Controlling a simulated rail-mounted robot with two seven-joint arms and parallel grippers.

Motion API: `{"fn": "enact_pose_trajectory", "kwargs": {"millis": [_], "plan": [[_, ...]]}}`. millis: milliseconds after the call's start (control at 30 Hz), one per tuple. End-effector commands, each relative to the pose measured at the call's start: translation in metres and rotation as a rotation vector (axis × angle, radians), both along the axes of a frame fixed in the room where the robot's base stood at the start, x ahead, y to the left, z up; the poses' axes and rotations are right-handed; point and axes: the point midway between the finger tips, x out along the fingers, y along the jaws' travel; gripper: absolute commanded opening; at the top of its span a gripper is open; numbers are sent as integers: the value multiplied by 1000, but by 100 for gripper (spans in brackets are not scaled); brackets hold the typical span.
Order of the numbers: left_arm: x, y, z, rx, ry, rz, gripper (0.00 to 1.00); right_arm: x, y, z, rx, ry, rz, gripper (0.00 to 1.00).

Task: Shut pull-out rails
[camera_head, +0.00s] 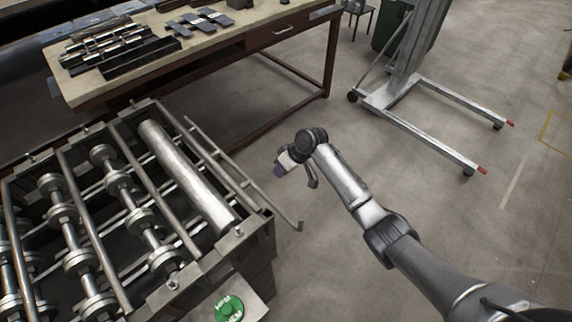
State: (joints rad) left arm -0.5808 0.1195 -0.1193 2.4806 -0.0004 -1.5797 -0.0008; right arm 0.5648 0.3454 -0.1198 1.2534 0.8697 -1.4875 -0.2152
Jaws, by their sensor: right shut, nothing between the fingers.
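The duct-forming machine (160,285) stands at the lower left with rows of metal rollers. A thin metal rail (246,183) runs along its right side and stands out from the frame. The rail's bent front end (299,226) reaches past the machine's front right corner over the floor. My right gripper (312,181) hangs to the right of the rail, pointing down, apart from it in the picture. It is shut and empty. My left gripper is out of view.
A workbench (240,45) with metal parts stands behind the machine. A green push button (228,308) sits at the machine's front. A wheeled lifting stand (430,120) is at the upper right. The floor to the right of my arm is clear.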

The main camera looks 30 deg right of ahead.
Motion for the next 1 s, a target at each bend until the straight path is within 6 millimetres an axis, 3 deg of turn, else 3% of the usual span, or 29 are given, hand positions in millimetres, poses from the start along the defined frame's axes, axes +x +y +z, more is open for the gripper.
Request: {"fn": "enact_pose_trajectory", "kwargs": {"millis": [167,433,1000], "plan": [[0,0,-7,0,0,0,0,9,15,-27,1,1,0,0],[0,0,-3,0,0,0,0,3,45,-31,-1,0,2,0],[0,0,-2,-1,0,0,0,1,53,-32,-1,0,0,0]]}}
